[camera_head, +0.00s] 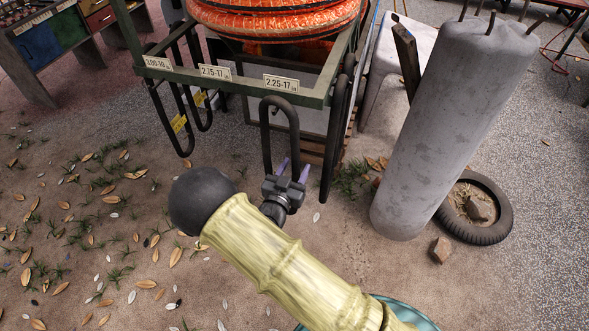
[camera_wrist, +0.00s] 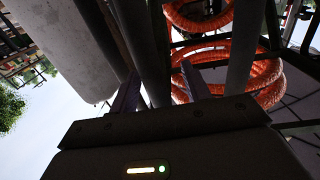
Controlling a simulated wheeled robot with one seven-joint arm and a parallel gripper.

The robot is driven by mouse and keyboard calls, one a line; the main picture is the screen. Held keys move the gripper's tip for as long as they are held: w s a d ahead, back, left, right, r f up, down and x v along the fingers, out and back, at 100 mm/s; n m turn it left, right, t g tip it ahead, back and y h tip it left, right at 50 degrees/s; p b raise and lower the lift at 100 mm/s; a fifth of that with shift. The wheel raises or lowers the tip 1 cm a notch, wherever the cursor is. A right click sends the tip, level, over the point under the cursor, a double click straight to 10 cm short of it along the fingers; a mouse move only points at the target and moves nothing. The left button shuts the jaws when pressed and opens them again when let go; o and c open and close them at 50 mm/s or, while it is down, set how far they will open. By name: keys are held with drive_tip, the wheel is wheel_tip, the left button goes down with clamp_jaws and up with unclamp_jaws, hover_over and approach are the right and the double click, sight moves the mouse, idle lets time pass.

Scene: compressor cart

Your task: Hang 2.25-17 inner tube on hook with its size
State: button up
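A black inner tube (camera_head: 293,128) hangs as a narrow upright loop at the rail below the plate reading 2.25-17 (camera_head: 281,83). Its top is at the rail; the hook itself is hidden and I see no size tag on it. My gripper (camera_head: 293,170) is at the loop's lower end, its two purplish fingers pointing up, apart. In the wrist view my gripper (camera_wrist: 160,75) has its fingers spread with a dark tube strand (camera_wrist: 151,50) behind or between them. A gap shows beside the right finger, so it looks open.
Rail plates read 3.00-10 (camera_head: 157,63) and 2.75-17 (camera_head: 214,72). Yellow-tagged black tubes hang at left, another dark tube (camera_head: 336,140) at right. Orange coiled hose (camera_head: 275,18) lies above.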

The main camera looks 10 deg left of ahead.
drive_tip(key=shift+s+f, duration=0.1)
drive_tip(key=shift+s, duration=0.05)
drive_tip(key=s+a, duration=0.2)
drive_tip(key=s, duration=1.5)
drive_tip(key=shift+a+b, duration=0.25)
drive_tip(key=shift+b, duration=0.15)
drive_tip(key=shift+w, duration=0.1)
